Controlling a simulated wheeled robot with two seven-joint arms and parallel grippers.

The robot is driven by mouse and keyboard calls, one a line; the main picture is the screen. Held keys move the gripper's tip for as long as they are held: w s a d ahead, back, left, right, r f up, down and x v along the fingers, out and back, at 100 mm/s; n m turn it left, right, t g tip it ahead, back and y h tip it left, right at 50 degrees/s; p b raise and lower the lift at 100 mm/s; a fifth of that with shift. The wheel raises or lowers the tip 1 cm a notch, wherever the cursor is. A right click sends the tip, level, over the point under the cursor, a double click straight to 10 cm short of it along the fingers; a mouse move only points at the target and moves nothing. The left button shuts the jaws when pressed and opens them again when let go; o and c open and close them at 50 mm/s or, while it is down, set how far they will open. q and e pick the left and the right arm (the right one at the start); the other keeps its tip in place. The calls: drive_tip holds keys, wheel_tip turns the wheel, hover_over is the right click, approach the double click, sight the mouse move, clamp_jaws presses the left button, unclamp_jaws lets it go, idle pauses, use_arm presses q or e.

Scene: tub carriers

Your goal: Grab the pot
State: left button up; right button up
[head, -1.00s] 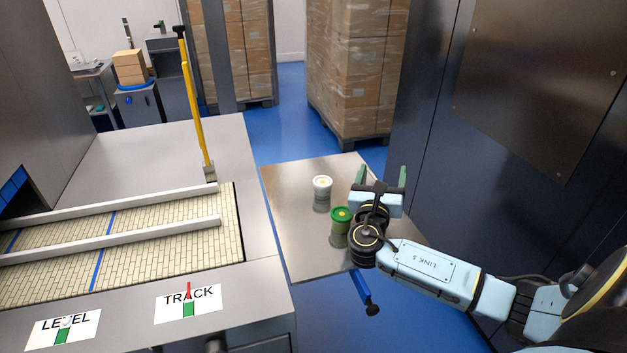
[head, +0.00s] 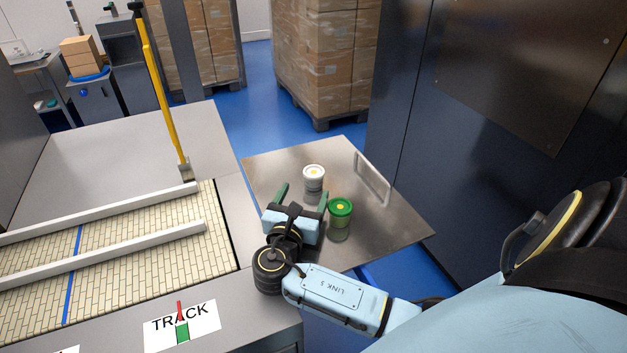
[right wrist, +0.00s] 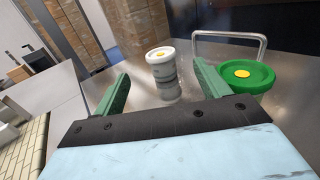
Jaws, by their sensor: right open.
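Two small pots stand upright on a steel tabletop (head: 385,232). One is pale with a white lid (head: 314,173); the other is green with a green lid (head: 340,210). Both lids have a yellow spot. My right gripper (head: 302,194) is open and empty, its green fingers pointing away from me. The white-lidded pot is ahead, between the finger lines; it also shows in the right wrist view (right wrist: 163,78). The green pot is just outside the right finger, and shows at the right in the wrist view (right wrist: 244,82). My left gripper is out of view.
A metal loop handle (head: 373,178) rises from the tabletop's right side. A conveyor (head: 120,260) with pale rails and a yellow post (head: 160,90) stands at the left. Wrapped boxes (head: 325,65) stand behind on the blue floor. A dark cabinet (head: 480,120) is at the right.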

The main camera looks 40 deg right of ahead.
sight(311, 178)
drive_tip(key=shift+d+f, duration=0.1)
drive_tip(key=shift+f, duration=0.1)
drive_tip(key=shift+w+d, duration=0.25)
drive_tip(key=shift+d, duration=0.05)
drive_tip(key=x, duration=0.6)
drive_tip(key=shift+w+d, duration=0.2)
drive_tip(key=shift+d, duration=0.05)
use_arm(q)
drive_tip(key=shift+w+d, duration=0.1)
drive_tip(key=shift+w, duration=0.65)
use_arm(e)
drive_tip(key=shift+c, duration=0.8)
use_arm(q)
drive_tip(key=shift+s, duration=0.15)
use_arm(e)
drive_tip(key=c, duration=0.9)
